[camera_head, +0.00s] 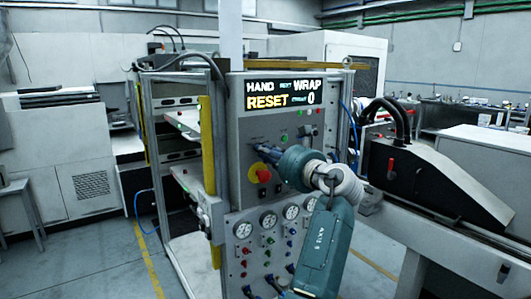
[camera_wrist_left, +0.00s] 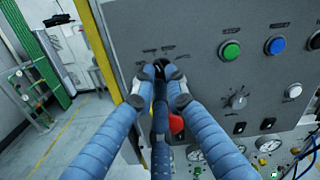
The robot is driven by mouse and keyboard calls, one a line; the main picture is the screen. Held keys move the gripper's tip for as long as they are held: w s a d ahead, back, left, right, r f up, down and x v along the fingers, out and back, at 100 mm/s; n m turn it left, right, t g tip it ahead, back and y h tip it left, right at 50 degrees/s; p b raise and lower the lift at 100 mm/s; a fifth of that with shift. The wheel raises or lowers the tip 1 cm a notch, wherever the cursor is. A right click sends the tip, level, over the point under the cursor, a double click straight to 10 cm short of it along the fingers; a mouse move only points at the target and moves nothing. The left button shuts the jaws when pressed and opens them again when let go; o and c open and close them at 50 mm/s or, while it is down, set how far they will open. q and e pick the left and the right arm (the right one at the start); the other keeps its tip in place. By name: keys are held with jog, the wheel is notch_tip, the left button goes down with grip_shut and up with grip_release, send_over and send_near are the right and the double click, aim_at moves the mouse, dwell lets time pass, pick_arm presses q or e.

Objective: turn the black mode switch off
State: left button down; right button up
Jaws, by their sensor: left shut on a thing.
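The black mode switch (camera_wrist_left: 159,66) is on the grey control panel (camera_head: 245,125), near the panel's left edge in the left wrist view. My left gripper (camera_wrist_left: 162,84) is shut on the switch, with one blue finger on each side of it. In the head view the left gripper (camera_head: 258,148) reaches the panel just below the lit display, and its fingers cover the switch. The switch's exact angle is hard to read because the fingertips hide much of it. My right gripper is in neither view.
A red emergency stop (camera_head: 264,176) on a yellow base sits just below the gripper. In the wrist view, green (camera_wrist_left: 231,50) and blue (camera_wrist_left: 275,45) buttons and a silver rotary knob (camera_wrist_left: 238,101) lie to the right. Gauges (camera_head: 268,220) line the lower panel.

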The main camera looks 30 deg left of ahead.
pick_arm(q)
jog(key=shift+n, duration=0.3)
jog(key=shift+w+n+b, duration=0.1)
jog(key=shift+n+b, duration=0.2)
jog(key=shift+n, duration=3.9)
jog(key=c, duration=1.8)
grip_release()
jog(key=shift+c, duration=0.2)
jog(key=shift+o, duration=0.4)
jog(key=shift+f, duration=0.1)
jog(key=v, duration=1.2)
jog(key=shift+w, duration=0.15)
